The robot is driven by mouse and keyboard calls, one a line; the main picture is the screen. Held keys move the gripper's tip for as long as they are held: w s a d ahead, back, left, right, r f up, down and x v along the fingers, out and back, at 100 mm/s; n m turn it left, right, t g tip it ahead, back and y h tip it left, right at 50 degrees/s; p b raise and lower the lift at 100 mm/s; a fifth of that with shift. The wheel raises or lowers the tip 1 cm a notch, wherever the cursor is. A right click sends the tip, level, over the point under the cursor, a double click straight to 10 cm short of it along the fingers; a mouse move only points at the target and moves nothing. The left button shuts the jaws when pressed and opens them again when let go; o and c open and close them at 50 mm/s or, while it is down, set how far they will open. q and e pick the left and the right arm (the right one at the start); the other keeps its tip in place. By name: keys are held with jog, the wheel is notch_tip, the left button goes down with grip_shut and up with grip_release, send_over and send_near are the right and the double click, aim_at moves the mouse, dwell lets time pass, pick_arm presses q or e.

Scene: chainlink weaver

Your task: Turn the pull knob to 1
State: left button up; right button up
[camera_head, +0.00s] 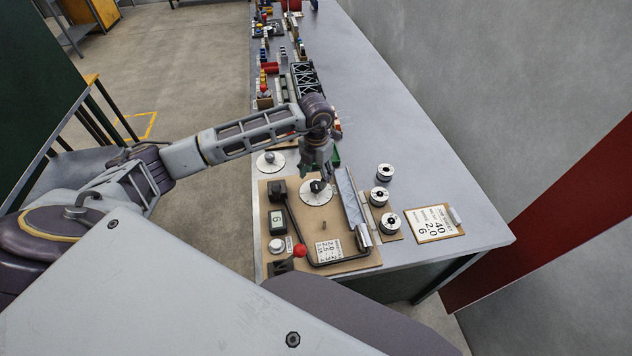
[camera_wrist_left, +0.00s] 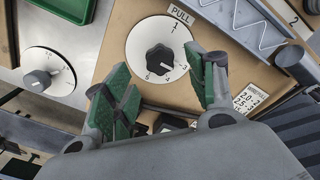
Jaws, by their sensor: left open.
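The pull knob (camera_wrist_left: 159,59) is a dark lobed knob on a round white dial (camera_wrist_left: 137,45) with small numbers around it, beside a PULL label (camera_wrist_left: 180,15). I cannot read with certainty which number it points to. In the head view the dial (camera_head: 327,198) lies on the brown board, and the knob is partly covered by my gripper. My left gripper (camera_head: 317,172) is open over the knob. In the left wrist view its green-padded fingers (camera_wrist_left: 160,75) stand apart to either side of the knob's near side, and no grip on it shows. My right gripper is not in view.
Another white dial with a grey knob (camera_wrist_left: 38,79) lies beside the board. The board bears a display reading 6 (camera_head: 277,221), a red-balled lever (camera_head: 299,251) and a slanted grey chute (camera_head: 350,197). Several white spools (camera_head: 384,172) stand right of it.

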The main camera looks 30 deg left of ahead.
aim_at(316, 184)
pick_arm(q)
jog(key=shift+f+p, duration=0.3)
jog(key=shift+f, duration=2.1)
jog(key=shift+c, duration=0.4)
jog(key=c, duration=1)
